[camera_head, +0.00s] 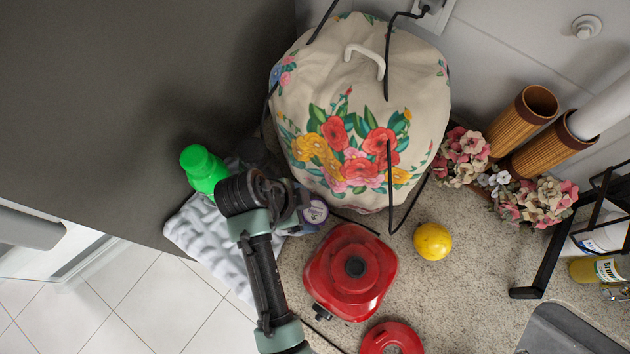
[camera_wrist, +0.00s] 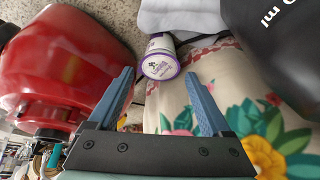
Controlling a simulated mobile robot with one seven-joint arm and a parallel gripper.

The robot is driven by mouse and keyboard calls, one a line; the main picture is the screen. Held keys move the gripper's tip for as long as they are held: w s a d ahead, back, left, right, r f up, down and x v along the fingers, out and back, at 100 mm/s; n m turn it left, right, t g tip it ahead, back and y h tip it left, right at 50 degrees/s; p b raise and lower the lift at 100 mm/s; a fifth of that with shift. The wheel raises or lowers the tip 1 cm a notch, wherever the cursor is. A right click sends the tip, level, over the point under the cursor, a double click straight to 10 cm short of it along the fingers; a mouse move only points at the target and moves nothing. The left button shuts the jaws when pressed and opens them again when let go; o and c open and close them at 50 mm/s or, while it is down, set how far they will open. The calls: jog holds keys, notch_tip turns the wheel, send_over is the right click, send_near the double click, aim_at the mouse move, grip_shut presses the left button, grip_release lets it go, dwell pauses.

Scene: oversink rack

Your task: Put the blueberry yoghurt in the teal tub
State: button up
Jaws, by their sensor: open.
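The blueberry yoghurt appears to be a small white cup with a purple-rimmed lid (camera_wrist: 161,66). In the wrist view it lies ahead of my gripper (camera_wrist: 159,74), in line with the gap between the two blue fingers. My gripper is open and empty, and the cup looks a little beyond the fingertips. In the head view the cup's lid (camera_head: 315,211) shows beside my gripper (camera_head: 298,205), partly hidden by it. I see no teal tub in either view.
A floral cloth cover (camera_head: 345,110) stands close behind the cup, and a red appliance (camera_head: 350,272) in front. A green bottle (camera_head: 203,167) and a grey cloth (camera_head: 205,240) are left of my gripper. A lemon (camera_head: 432,242) lies on the counter at right.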

aim_at(316, 212)
jog(key=shift+d+f+p, duration=0.3)
jog(key=shift+f+p, duration=0.1)
jog(key=shift+f, duration=0.1)
jog(key=shift+p+x, duration=0.45)
jog(key=shift+x, duration=1.6)
jog(key=shift+w, duration=0.1)
grip_shut()
jog(key=shift+r, duration=0.1)
notch_tip(316, 212, up, 18)
